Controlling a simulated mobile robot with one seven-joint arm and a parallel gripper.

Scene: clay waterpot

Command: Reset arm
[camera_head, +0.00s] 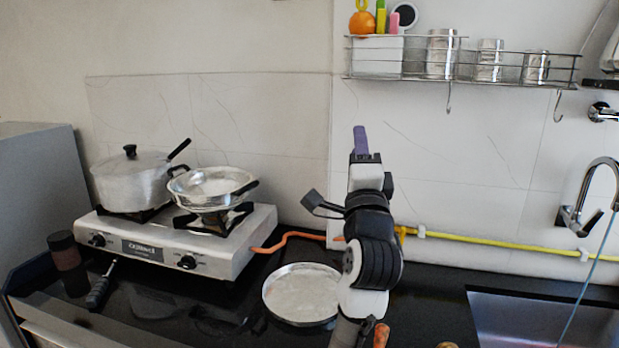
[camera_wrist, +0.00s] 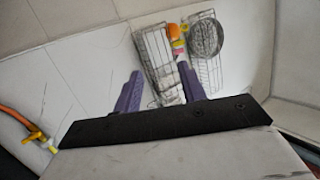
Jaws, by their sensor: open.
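My gripper (camera_head: 361,142) is raised above the counter in the head view, in front of the white wall, with its purple fingers pointing up. In the wrist view my gripper (camera_wrist: 160,92) shows its two purple fingers spread apart with nothing held between them. My arm stands upright in the middle of the head view and hides part of the counter and wall behind it. No clay waterpot can be made out in either view.
A stove (camera_head: 180,238) carries a lidded pot (camera_head: 128,186) and a pan (camera_head: 210,182). A round metal tray (camera_head: 300,292) lies beside my arm. A wire rack (camera_head: 510,68) hangs above right. A sink (camera_head: 545,318) and faucet (camera_head: 597,170) are at right.

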